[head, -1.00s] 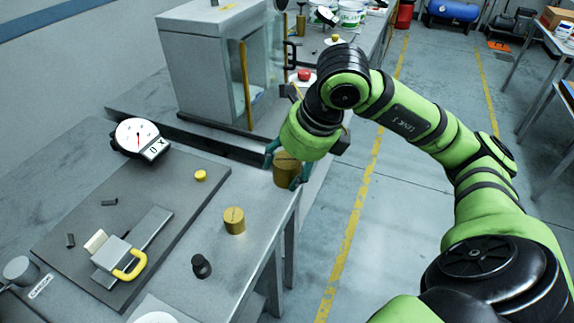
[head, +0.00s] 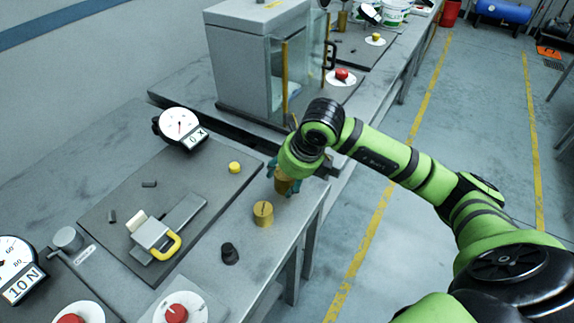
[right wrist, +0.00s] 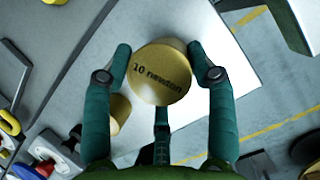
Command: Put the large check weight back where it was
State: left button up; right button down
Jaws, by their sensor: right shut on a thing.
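The large check weight is a brass cylinder (head: 284,186) with "10 newton" on its top, which reads clearly in the right wrist view (right wrist: 160,80). My right gripper (head: 284,176) is shut on it, with teal fingers on both sides. It is over the right end of the table; whether its base touches the surface is hidden. A smaller brass weight (head: 263,214) stands just in front and to the left of it. A black weight (head: 230,253) stands further towards the front. My left gripper is not in view.
A glass-sided cabinet (head: 245,65) stands behind the gripper.

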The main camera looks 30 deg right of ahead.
jog(key=shift+w+r, duration=0.1)
jog(key=shift+c, duration=1.9)
grip_release()
jog(key=shift+f, duration=0.2)
jog(key=shift+s, duration=0.2)
jog(key=shift+r, duration=0.5)
jog(key=b+v, duration=0.1)
jog(key=v, duration=1)
jog(key=shift+b, duration=0.3)
jog(key=shift+s+r, duration=0.1)
jog(key=shift+s, duration=0.05)
